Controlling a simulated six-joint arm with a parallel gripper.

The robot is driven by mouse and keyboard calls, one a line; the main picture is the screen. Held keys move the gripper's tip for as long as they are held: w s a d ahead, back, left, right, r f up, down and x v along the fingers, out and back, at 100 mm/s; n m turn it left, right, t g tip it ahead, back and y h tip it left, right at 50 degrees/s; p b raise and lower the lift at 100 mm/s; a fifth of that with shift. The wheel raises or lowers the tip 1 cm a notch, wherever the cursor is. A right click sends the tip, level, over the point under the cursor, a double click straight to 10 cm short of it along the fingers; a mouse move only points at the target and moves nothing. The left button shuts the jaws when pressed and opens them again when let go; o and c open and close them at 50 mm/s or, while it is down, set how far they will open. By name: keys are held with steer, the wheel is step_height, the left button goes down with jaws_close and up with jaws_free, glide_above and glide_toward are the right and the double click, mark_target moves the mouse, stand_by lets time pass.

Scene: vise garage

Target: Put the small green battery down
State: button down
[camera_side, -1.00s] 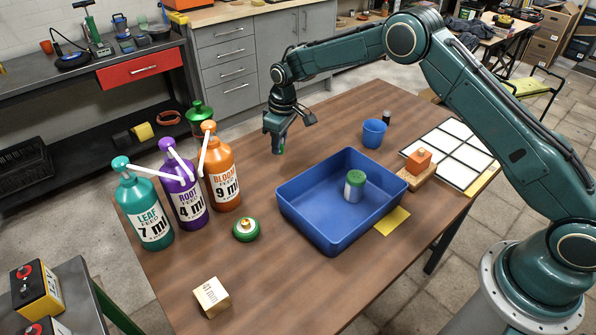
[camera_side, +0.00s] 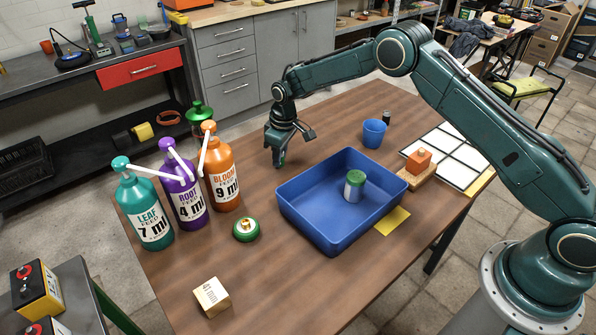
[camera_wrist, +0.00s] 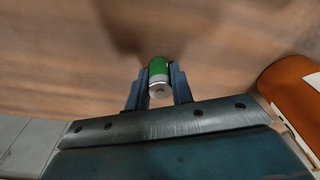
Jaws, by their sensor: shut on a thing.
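The small green battery (camera_wrist: 159,70) shows in the wrist view with a green side and a silver end, between the two fingers of my gripper (camera_wrist: 158,88). My gripper is shut on it. In the side view my gripper (camera_side: 279,163) is low over the far left part of the brown table, behind the blue bin and right of the orange bottle. The battery is mostly hidden by the fingers there, and I cannot tell whether it touches the table.
A blue bin (camera_side: 310,224) holds a green-topped jar (camera_side: 355,186). Bottles stand at left, the orange one (camera_side: 221,172) nearest my gripper. A blue cup (camera_side: 374,133), dark cylinder (camera_side: 386,117) and white grid board (camera_side: 463,140) are at right. Table around my gripper is clear.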

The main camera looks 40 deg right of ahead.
mark_target(283, 152)
steer(key=c, duration=1.2)
jaws_free()
steer(key=r, duration=0.6)
steer(key=s+r, duration=0.1)
steer(key=r, duration=0.3)
steer(key=shift+d+r, duration=0.1)
steer(key=shift+d, duration=0.2)
steer(key=shift+s+r, duration=0.15)
steer(key=shift+r, duration=0.85)
